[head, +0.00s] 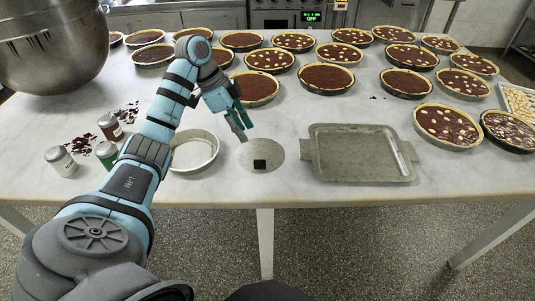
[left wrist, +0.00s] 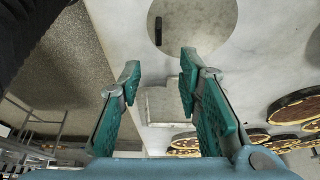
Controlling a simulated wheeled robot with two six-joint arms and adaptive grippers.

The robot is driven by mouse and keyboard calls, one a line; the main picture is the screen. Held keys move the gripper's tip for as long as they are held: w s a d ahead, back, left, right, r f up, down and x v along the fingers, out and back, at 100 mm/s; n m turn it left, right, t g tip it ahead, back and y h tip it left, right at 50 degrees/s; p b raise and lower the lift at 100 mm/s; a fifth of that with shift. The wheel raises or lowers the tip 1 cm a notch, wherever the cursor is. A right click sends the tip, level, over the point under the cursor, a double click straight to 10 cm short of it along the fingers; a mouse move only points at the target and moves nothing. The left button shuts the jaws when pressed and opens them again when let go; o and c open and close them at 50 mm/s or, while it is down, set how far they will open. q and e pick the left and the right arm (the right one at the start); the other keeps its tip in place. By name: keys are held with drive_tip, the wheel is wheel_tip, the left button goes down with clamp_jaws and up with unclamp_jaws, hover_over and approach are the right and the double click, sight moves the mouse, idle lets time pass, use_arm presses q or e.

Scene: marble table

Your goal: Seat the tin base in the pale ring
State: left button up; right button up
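The tin base, a flat grey disc (head: 275,148), lies on the marble table with a small black block (head: 260,164) standing on it near its front edge. In the left wrist view the disc (left wrist: 205,25) is at the top, cut by the frame edge, with the block (left wrist: 158,30). The pale ring (head: 208,163) rests on the table left of the disc, apart from it; my arm hides its left side. My left gripper (head: 242,132) is above the table near the disc's back left edge. Its fingers (left wrist: 159,85) are apart and empty. My right gripper is not seen.
A metal tray (head: 360,178) lies right of the disc. Several chocolate tarts (head: 325,78) fill the back and right. Spice jars (head: 60,160) and chocolate shavings stand left of my arm. A large mixer bowl (head: 50,50) is at the back left. The table's front edge is close.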

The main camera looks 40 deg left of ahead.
use_arm(q)
drive_tip(key=b, duration=0.4)
approach(259, 160)
wheel_tip(259, 160, down, 2)
drive_tip(key=d, duration=0.1)
drive_tip(key=x, duration=0.6)
drive_tip(key=shift+w+a+f, duration=0.1)
drive_tip(key=shift+w+f, duration=0.1)
drive_tip(key=shift+w, duration=0.2)
drive_tip(key=shift+f, duration=0.25)
drive_tip(key=shift+s+r, duration=0.15)
drive_tip(key=shift+c, duration=0.2)
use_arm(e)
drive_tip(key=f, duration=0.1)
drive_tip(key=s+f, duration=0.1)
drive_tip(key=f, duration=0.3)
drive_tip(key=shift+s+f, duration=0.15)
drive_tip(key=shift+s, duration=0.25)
use_arm(q)
clamp_jaws()
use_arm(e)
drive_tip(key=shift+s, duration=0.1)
